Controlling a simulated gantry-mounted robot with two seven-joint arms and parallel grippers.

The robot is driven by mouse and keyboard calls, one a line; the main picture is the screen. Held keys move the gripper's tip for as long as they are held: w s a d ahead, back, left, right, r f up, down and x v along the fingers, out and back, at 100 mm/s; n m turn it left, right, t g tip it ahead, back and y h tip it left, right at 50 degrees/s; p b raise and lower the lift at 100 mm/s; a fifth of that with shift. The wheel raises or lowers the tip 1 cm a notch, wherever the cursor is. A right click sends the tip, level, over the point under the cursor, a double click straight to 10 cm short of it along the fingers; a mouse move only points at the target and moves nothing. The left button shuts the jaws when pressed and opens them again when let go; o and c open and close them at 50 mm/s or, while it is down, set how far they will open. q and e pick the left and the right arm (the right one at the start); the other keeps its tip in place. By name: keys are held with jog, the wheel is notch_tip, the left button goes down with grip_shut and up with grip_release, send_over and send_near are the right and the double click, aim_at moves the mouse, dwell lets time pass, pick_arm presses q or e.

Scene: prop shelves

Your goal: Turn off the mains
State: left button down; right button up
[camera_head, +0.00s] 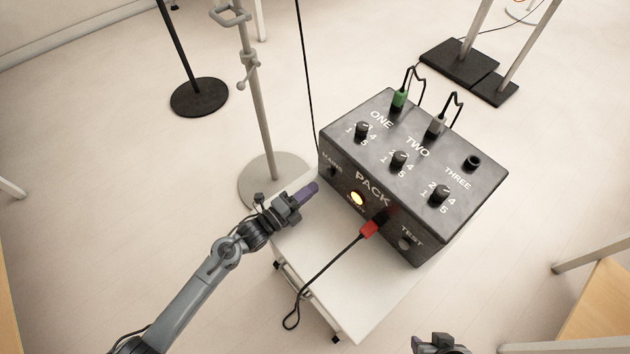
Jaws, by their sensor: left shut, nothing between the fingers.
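The dark grey box marked PACK (405,165) sits on a small white trolley (345,290). Its mains switch (333,172) is a small dark knob under the MAINS label, at the left end of the front face. The round lamp (357,198) on the front glows yellow. My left gripper (307,191) is shut and empty, its purple fingers pointing toward the mains switch with a small apparent gap. My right gripper (438,344) is only partly in view at the bottom edge, and its fingers cannot be made out clearly.
A red plug (370,228) with a black cable is on the front beside TEST (405,243). Green (399,97) and grey (435,125) plugs stand on top. A metal stand (257,110) rises close behind my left gripper. Floor left of it is mostly clear.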

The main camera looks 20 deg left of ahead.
pick_arm(q)
jog(key=p+v, duration=0.1)
jog(key=v, duration=0.5)
jog(key=shift+a+p, duration=0.1)
jog(key=shift+p, duration=0.25)
jog(key=shift+s+a, duration=0.2)
jog(key=shift+s, duration=0.1)
jog(key=shift+p+v, duration=0.45)
jog(key=shift+v, duration=0.45)
jog(key=shift+s+a+f, duration=0.15)
jog(key=shift+s+a, duration=0.25)
jog(key=shift+s, duration=0.05)
jog(key=shift+d, duration=0.1)
jog(key=shift+w, duration=0.1)
